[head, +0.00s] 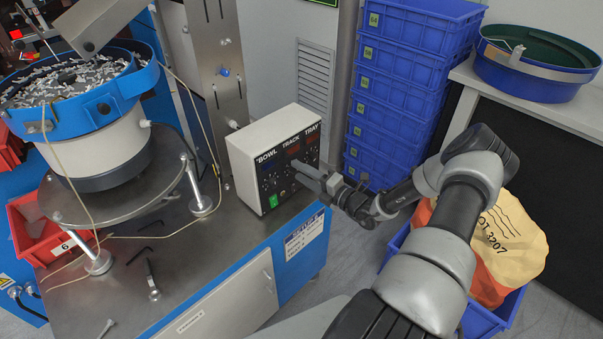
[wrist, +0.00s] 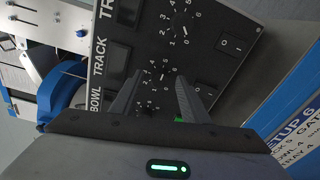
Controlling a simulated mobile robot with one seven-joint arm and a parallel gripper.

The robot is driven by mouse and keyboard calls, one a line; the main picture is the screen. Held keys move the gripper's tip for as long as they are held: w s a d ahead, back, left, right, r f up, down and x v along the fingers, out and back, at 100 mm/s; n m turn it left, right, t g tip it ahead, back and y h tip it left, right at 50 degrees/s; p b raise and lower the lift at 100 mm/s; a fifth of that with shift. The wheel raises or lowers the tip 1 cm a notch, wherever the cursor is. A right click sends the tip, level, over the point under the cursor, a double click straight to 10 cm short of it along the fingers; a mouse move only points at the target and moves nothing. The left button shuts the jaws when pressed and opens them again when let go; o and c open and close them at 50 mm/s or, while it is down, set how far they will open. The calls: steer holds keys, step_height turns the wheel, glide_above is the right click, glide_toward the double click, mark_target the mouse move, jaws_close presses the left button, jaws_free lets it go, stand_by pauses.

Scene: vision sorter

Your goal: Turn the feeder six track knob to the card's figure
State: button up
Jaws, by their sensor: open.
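The feeder control box (head: 272,145) stands on the steel bench, its dark panel labelled BOWL, TRACK and TRAY. My gripper (head: 299,168) is open at the panel's middle. In the wrist view its two fingers (wrist: 159,77) stand either side of the track dial (wrist: 155,84), and contact with its knob cannot be told. The knob's setting is too small to read. The tray dial (wrist: 182,18) is above and the bowl dial (wrist: 150,107) lies partly behind the fingers. The setup card (head: 304,234) is on the blue cabinet; in the wrist view its cut-off text (wrist: 296,135) includes SETUP 6.
Rocker switches (wrist: 230,44) sit beside the dials. A bowl feeder (head: 85,100) full of screws stands left. Loose tools (head: 152,281) and a red bin (head: 38,232) lie on the bench. Blue crates (head: 405,85) stand behind my arm, and an orange sack (head: 505,245) sits right.

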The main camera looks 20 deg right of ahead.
steer(key=f+v, duration=0.1)
steer(key=v, duration=1.6)
steer(key=shift+r, duration=0.5)
steer(key=s+a+r+n+g+y+p, duration=0.2)
steer(key=a+r+n+g+y, duration=0.2)
steer(key=a+r+n+g, duration=1.2)
steer(key=s+a+r+n+h+p, duration=0.2)
steer(key=s+a+r+n+h, duration=0.5)
steer(key=n, duration=1.1)
steer(key=s+r+n+t+h+p, duration=0.1)
steer(key=s+r+n+t+h, duration=0.1)
steer(key=r+n, duration=0.4)
steer(key=s+a+r+n+t+h+p, duration=0.1)
steer(key=s+r+n, duration=0.4)
steer(key=r, duration=0.5)
steer(key=n+t+p, duration=0.1)
steer(key=n+t, duration=0.1)
steer(key=shift+r+t+h, duration=0.3)
steer(key=shift+r+h, duration=0.1)
